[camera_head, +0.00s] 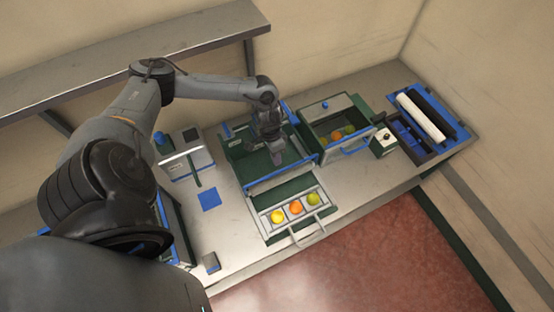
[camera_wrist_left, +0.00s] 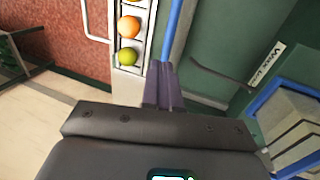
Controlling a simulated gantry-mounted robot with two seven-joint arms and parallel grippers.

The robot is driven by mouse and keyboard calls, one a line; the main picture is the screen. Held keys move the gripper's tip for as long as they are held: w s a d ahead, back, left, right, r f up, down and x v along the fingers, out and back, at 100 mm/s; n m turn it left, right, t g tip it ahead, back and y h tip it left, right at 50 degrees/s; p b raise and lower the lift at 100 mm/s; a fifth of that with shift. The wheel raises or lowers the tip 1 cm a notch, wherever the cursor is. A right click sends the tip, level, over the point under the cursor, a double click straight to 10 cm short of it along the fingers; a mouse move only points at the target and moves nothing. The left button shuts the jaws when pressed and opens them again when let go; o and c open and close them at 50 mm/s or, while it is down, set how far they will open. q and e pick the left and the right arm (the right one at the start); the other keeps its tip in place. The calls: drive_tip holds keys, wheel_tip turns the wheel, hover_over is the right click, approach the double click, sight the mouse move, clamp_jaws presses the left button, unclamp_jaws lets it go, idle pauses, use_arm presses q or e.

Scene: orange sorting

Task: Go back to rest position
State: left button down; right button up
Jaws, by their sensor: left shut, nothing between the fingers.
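My left gripper (camera_head: 277,157) hangs over the green crate with blue rims (camera_head: 243,168) in the head view, its fingers pointing down. In the left wrist view its fingers (camera_wrist_left: 164,88) are together with nothing between them. A drawer-like tray (camera_head: 270,236) in front of the crate holds a yellow fruit (camera_head: 278,217), an orange one (camera_head: 296,207) and a green one (camera_head: 313,199) in a row. The orange fruit (camera_wrist_left: 129,27) and the green fruit (camera_wrist_left: 128,57) also show in the left wrist view. My right gripper is not in view.
A second green crate (camera_head: 352,152) to the right holds several oranges and green fruit. A box with a dark knob (camera_head: 383,143), a blue rack with a white roll (camera_head: 421,117), a machine (camera_head: 186,158) and a blue square (camera_head: 209,199) stand on the bench. A shelf (camera_head: 60,85) runs behind.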

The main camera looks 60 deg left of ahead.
use_arm(q)
drive_tip(key=d+b+v, duration=0.1)
drive_tip(key=v, duration=0.7)
drive_tip(key=s+d+f+g+h, duration=0.1)
drive_tip(key=s+d+f, duration=0.25)
drive_tip(key=d, duration=0.35)
drive_tip(key=s+d+f+g+h, duration=0.1)
drive_tip(key=s+d+f+h, duration=0.1)
drive_tip(key=s+d, duration=0.35)
drive_tip(key=s+d+f+h, duration=0.1)
drive_tip(key=s+d+f, duration=0.15)
drive_tip(key=d, duration=0.55)
drive_tip(key=w+d+r+t+h+p, duration=0.1)
drive_tip(key=w+d+r+t, duration=0.15)
drive_tip(key=d, duration=0.75)
drive_tip(key=w+d+r+t+h+p, duration=0.15)
drive_tip(key=d+t, duration=0.25)
drive_tip(key=d, duration=0.5)
drive_tip(key=w+a+r+n+t+y, duration=0.35)
drive_tip(key=a+r+y, duration=0.25)
drive_tip(key=a, duration=0.2)
drive_tip(key=s+a+m+g+y, duration=0.3)
drive_tip(key=s+a+m+g, duration=0.1)
drive_tip(key=a, duration=0.5)
drive_tip(key=shift+s+r+m+y, duration=0.2)
drive_tip(key=shift+s+m+y, duration=0.15)
drive_tip(key=shift+m, duration=0.4)
